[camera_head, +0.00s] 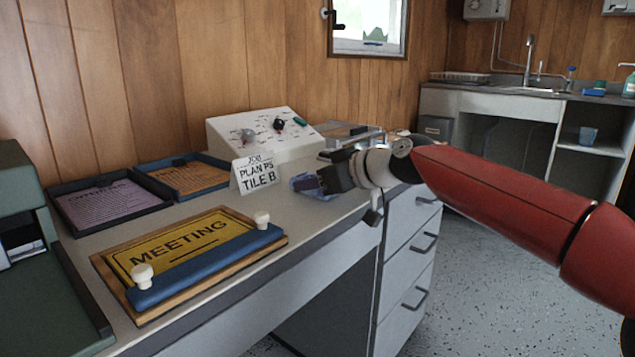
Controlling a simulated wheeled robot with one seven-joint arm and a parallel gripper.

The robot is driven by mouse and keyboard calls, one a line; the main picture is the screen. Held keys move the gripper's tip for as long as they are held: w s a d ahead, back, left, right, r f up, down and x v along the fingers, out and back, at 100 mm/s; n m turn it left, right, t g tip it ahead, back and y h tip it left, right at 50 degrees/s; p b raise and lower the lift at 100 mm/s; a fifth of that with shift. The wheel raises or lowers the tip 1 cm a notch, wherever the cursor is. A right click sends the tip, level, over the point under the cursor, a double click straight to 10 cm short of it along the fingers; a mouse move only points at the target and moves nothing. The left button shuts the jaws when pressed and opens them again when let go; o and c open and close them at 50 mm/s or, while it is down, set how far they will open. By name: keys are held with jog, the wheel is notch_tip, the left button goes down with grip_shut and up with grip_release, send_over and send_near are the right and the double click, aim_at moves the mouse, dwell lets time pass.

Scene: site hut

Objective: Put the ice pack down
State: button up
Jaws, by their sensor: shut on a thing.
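My gripper (323,181) reaches in from the right over the right part of the grey desk (292,218). It is shut on the ice pack (306,188), a small blue-purple pouch that shows to the left of the dark jaws. Part of the ice pack is hidden behind the jaws. It is low over the desk top, and I cannot tell whether it touches the surface.
A white card (255,170) stands just left of the ice pack. A control box (262,132) is behind it. A yellow MEETING sign (188,248) and two dark paper trays (108,201) (188,176) are further left. Drawers (408,262) are below right.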

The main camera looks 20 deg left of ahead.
jog(key=shift+f, duration=0.1)
jog(key=o, duration=1.1)
